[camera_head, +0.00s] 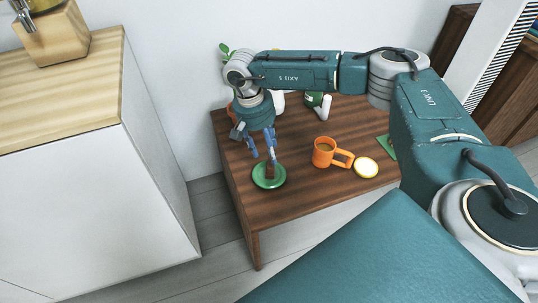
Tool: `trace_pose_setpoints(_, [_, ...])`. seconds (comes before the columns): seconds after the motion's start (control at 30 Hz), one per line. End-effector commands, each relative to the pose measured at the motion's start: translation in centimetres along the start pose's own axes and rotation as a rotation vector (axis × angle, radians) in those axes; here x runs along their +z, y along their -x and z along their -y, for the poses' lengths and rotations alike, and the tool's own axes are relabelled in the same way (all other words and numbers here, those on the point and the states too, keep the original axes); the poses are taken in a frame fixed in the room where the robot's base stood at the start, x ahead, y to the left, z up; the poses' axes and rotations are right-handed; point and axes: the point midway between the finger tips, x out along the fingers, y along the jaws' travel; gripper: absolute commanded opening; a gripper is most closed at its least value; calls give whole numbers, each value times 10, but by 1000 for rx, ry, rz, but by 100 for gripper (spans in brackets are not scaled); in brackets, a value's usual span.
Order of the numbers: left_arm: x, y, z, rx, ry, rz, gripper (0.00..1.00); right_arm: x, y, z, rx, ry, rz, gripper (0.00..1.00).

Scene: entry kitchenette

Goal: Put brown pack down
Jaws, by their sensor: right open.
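The small brown pack (269,173) stands on the green saucer (269,183) at the left front of the wooden table. My right gripper (263,156) points down right above the pack, with its fingers apart. One fingertip is close to the top of the pack, and I cannot tell whether they touch. My left gripper is not in view.
An orange mug (324,152) and a round yellow-rimmed white lid (366,167) are on the table (300,199) to the right. Green and white items (318,103) stand behind, partly hidden by my arm. A white cabinet (140,190) with a wooden top is at left.

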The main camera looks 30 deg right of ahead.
Motion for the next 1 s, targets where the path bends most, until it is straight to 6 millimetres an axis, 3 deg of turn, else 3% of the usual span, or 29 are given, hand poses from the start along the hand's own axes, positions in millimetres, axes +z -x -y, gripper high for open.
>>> trace_pose_setpoints(0.03, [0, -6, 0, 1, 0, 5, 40, 0, 15, 1, -3, 1, -2, 46])
trace_pose_setpoints(0.2, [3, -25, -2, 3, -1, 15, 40, 0, 48, 1, -2, 1, -1, 46])
trace_pose_setpoints(0.4, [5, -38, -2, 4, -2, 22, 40, 0, 71, 1, -1, 2, 0, 46])
trace_pose_setpoints(1.0, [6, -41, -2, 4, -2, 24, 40, 0, 75, 0, 0, 2, 1, 46])
